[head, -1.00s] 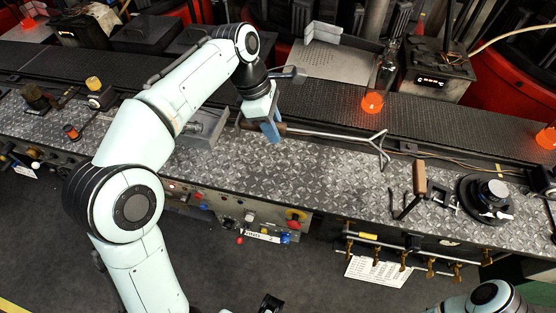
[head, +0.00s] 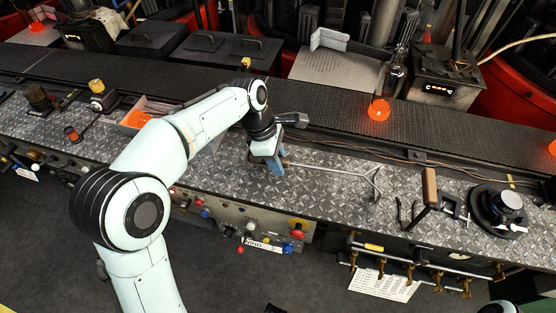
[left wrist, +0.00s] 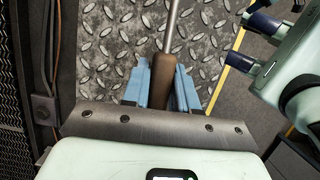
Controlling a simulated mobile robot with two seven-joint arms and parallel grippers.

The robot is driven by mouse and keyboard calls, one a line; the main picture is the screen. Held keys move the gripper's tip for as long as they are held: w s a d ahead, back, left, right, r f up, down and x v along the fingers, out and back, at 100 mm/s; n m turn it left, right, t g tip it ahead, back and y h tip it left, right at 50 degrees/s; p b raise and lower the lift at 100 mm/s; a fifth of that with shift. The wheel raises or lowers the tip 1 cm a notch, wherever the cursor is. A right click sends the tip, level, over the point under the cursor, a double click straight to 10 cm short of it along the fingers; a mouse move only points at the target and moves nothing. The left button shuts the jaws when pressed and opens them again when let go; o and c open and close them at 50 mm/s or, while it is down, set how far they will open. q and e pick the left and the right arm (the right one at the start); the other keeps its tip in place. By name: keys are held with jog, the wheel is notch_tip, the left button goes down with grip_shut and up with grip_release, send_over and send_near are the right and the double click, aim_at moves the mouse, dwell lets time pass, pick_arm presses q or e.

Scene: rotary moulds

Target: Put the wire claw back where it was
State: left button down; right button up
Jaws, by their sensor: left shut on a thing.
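The wire claw has a brown handle (left wrist: 163,75) and a thin metal rod that ends in a forked wire head (head: 374,184). My left gripper (head: 272,166) is shut on the handle. In the left wrist view the handle sits between the blue fingers of my left gripper (left wrist: 162,88), and the rod runs away up the picture. The claw lies over the tread-plate worktop (head: 320,190), its fork pointing right. I cannot tell whether it touches the plate.
To the right are a brown-handled tool (head: 429,187) and a black round turntable (head: 497,211). Behind runs a dark belt (head: 330,115) with an orange glowing glass piece (head: 378,108). A tray with orange contents (head: 137,118) is left, behind my arm. Plate around the rod is clear.

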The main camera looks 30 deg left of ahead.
pick_arm(q)
jog(key=c, duration=0.9)
grip_release()
jog(key=p+v, duration=0.3)
jog(key=v, duration=0.9)
